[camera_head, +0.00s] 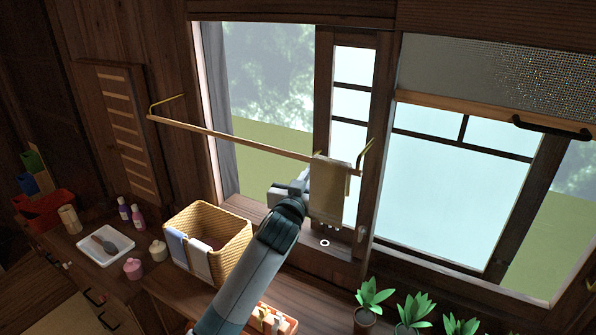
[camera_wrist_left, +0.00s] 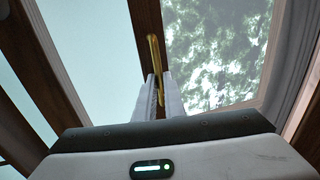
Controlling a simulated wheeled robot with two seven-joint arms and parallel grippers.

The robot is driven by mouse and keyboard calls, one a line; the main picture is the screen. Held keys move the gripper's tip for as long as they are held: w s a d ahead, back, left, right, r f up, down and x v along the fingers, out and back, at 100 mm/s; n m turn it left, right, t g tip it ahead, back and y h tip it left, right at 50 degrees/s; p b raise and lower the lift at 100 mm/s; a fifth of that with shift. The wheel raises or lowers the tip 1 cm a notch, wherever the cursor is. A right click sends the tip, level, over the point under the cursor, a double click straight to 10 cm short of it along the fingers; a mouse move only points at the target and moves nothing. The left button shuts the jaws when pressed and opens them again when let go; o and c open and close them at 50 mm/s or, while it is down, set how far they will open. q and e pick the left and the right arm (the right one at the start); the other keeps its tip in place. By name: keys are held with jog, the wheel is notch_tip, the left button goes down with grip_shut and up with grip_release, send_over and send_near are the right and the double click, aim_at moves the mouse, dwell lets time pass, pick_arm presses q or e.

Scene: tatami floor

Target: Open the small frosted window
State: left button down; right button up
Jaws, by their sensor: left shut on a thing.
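The small frosted window (camera_head: 351,103) is a narrow dark-wood sash with pale panes, partly behind the hanging towel in the head view. Its dark left stile (camera_head: 323,75) borders a clear view of trees and grass. In the left wrist view a brass pull handle (camera_wrist_left: 154,48) stands on the wooden stile (camera_wrist_left: 144,22), with a frosted pane (camera_wrist_left: 95,45) to its left. My left gripper (camera_wrist_left: 161,84) is shut on this handle. In the head view the left gripper (camera_head: 304,182) is beside the towel, and the handle is hidden. My right gripper is out of view.
A wicker basket (camera_head: 225,218), white tray (camera_head: 105,246) and potted plants (camera_head: 413,309) stand below. A larger frosted window (camera_head: 440,185) is at right.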

pick_arm(q)
jog(key=c, duration=2.2)
grip_release()
jog(key=shift+o, duration=0.2)
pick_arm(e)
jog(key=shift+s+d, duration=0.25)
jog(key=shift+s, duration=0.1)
pick_arm(q)
jog(key=shift+w+a, duration=0.1)
jog(key=shift+a, duration=0.1)
